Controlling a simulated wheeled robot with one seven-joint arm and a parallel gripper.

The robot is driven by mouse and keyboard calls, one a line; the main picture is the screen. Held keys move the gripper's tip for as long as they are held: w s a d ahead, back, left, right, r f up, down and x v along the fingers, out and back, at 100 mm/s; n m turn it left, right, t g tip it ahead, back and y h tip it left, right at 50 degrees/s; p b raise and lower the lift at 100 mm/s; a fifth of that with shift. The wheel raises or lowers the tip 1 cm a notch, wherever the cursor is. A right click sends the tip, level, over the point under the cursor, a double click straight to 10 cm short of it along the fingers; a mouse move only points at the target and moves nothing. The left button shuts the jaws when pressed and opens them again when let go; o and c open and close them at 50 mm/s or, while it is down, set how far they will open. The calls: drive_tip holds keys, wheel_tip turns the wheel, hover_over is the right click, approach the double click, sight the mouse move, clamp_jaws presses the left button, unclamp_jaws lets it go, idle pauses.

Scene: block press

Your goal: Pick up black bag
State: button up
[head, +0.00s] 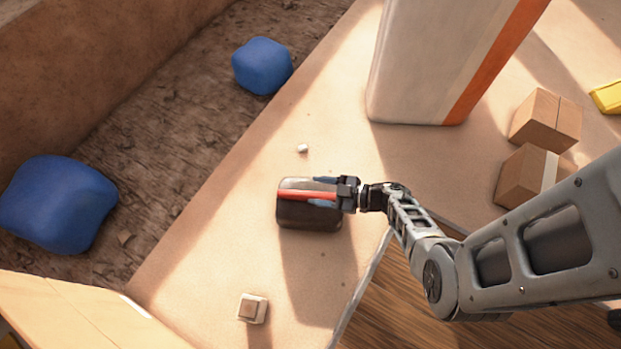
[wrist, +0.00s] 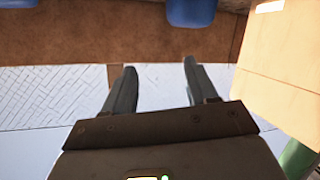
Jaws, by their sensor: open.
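The black bag (head: 308,215) is a small dark, boxy thing with a grey and red top, lying on the pale tabletop in the middle of the head view. My gripper (head: 317,192) reaches in from the right, and its fingers overlap the bag's right part in that view. I cannot tell whether they touch it or hover above it. In the wrist view my gripper (wrist: 158,72) shows two dark fingers spread apart with nothing visible between them. I cannot make out the bag in the wrist view.
Two blue lumps (head: 262,65) lie in a brown trough left of the table. A tall white and orange block (head: 430,60) stands behind. Cardboard boxes (head: 527,175) sit at right. A small tan block (head: 252,308) is at the front.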

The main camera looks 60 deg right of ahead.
drive_tip(key=g+y+b, duration=0.2)
drive_tip(key=b, duration=0.1)
approach(313, 194)
drive_tip(key=shift+w+a, duration=0.35)
drive_tip(key=shift+w, duration=0.05)
drive_tip(key=shift+f+b, duration=0.25)
drive_tip(key=shift+b, duration=0.05)
drive_tip(key=b+x, duration=0.3)
drive_tip(key=x, duration=0.3)
drive_tip(key=shift+w+f+b, duration=0.25)
drive_tip(key=shift+b, duration=0.15)
drive_tip(key=shift+w+a, duration=0.15)
drive_tip(key=shift+w, duration=0.2)
clamp_jaws()
